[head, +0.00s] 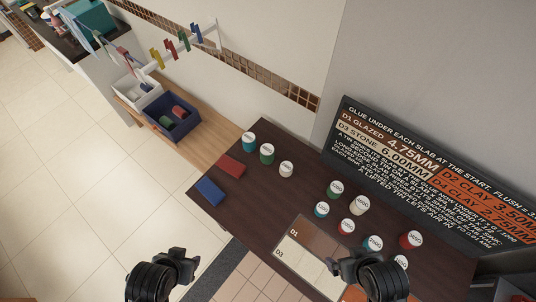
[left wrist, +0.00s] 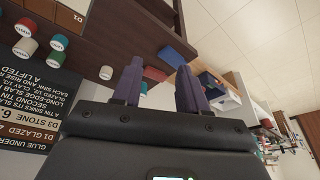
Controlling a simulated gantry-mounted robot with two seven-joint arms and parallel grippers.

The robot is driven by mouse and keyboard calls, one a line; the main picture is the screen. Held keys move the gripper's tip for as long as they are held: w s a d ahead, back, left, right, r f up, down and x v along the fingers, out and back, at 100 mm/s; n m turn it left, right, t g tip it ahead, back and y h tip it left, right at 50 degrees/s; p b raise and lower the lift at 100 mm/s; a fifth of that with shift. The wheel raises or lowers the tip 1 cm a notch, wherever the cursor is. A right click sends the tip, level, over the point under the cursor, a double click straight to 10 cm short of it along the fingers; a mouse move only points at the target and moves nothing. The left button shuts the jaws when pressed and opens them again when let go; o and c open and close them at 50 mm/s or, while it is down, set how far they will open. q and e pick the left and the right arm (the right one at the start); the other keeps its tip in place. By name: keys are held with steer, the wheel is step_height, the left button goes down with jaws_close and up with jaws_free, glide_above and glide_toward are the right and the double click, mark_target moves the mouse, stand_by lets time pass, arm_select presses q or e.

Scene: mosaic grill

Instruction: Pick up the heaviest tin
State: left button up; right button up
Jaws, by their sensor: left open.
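Several tins with white numbered lids stand upright on the dark table, their numbers mostly too small to read. At its far left end are a teal tin (head: 249,142), a green tin (head: 267,156) and a white tin (head: 286,170). Further right are another green tin (head: 334,191), a cream tin (head: 359,207), a small teal tin (head: 321,211), a red tin (head: 347,228) and a larger red tin (head: 411,241). My left gripper (head: 178,258) is open and empty, off the table's near edge; its fingers show in the left wrist view (left wrist: 158,88). My right gripper (head: 352,262) is over the slab panel, partly hiding it; its jaws are unclear.
A red block (head: 230,166) and a blue block (head: 209,191) lie on the table's left end. The slab panel (head: 292,250) is marked D1 and D3. A lettered board (head: 420,170) stands behind the tins. A navy crate (head: 185,132) sits on the wooden counter.

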arm_select(q)
steer(key=shift+a, duration=0.15)
steer(key=shift+o, duration=0.4)
steer(key=o, duration=1)
